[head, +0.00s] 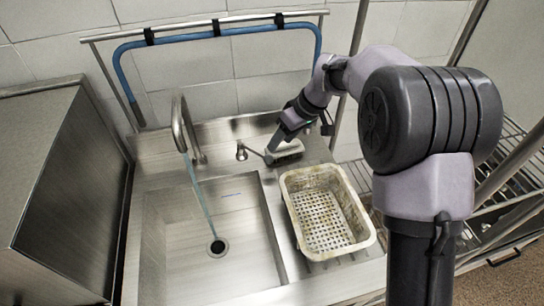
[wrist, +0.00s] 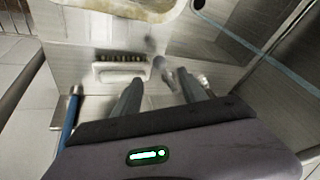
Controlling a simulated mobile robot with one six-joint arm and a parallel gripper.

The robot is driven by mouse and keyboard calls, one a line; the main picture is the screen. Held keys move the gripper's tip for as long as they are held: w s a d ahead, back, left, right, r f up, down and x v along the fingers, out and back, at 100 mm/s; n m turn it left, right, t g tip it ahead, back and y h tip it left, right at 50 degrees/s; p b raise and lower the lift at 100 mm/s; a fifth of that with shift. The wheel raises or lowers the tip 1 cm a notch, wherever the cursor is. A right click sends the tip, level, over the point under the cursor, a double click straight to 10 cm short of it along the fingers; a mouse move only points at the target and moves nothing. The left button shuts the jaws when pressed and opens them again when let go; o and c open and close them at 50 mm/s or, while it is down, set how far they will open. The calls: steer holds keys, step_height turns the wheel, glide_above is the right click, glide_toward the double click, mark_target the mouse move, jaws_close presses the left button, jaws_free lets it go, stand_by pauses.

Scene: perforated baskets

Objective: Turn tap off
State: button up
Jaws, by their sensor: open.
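The metal tap (head: 178,125) arches over the sink, and a bluish stream of water (head: 199,190) runs from it to the drain. A small metal tap handle (head: 241,151) with a thin lever stands on the ledge to the right of the spout. In the wrist view the handle (wrist: 160,66) shows just beyond the gap between my fingers. My gripper (head: 277,143) is low over the back ledge, to the right of the handle. Its two fingers (wrist: 160,92) are apart with nothing between them. The wrist view shows the stream (wrist: 250,48) at upper right.
A white scrubbing brush (wrist: 120,71) lies on the ledge close to my gripper. A perforated basket (head: 289,215) stands on the counter right of the sink basin (head: 160,240). A blue hose (head: 180,37) hangs on the rail behind. A steel cabinet (head: 85,170) stands at the left.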

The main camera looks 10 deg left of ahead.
mark_target(270, 156)
steer(key=b+x, duration=0.2)
steer(key=x, duration=0.6)
steer(key=shift+a+f, duration=0.1)
steer(key=shift+f, duration=0.3)
jaws_close()
stand_by(0.7)
